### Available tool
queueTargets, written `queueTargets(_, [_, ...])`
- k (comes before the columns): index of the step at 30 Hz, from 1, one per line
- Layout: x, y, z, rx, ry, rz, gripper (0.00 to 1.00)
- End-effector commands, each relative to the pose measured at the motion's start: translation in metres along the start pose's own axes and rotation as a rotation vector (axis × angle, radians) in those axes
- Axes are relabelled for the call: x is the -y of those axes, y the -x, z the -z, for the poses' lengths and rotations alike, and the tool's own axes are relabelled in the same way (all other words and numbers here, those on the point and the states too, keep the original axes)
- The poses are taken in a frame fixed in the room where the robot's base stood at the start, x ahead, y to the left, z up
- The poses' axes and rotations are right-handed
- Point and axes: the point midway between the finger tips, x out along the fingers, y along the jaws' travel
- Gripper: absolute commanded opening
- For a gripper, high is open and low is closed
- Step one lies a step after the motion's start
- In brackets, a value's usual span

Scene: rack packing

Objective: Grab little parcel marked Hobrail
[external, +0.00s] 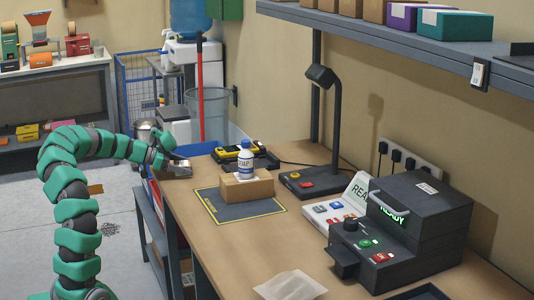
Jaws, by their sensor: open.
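A brown cardboard box (240,188) lies on a dark mat with a yellow border (232,211) on the workbench. A white bottle with a blue label (245,160) stands upright on top of it. No name is readable on the box, so I cannot tell if it is the Hobrail parcel. Several other boxes, including a purple one (405,18) and a teal one (460,25), sit on the upper shelf; their labels are too small to read. My gripper (180,160) is open at the left edge of the bench, left of and apart from the brown box.
A yellow and black device (232,153) lies behind the box. A black lamp (330,130) stands to its right. A dark machine with a green READY display (430,215) fills the right side. A pale sheet (291,286) lies at the front. The bench (225,245) is clear before the mat.

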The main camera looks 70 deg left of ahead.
Motion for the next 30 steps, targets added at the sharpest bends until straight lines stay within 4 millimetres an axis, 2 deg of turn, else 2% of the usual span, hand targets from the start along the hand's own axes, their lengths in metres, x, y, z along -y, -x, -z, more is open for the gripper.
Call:
queueTargets(3, [0.000,0.000,0.000,0.000,0.000,0.000,0.78])
queueTargets(8, [0.000,0.000,0.000,0.000,0.000,0.000,0.34])
queueTargets(9, [0.000,0.001,0.000,0.000,0.000,0.001,0.29])
queueTargets(16, [0.000,0.001,0.000,0.001,0.000,0.001,0.29])
queueTargets(20, [0.001,0.003,0.007,0.000,0.000,0.001,0.29])
queueTargets(30, [0.001,0.026,0.063,0.000,-0.004,0.003,0.29])
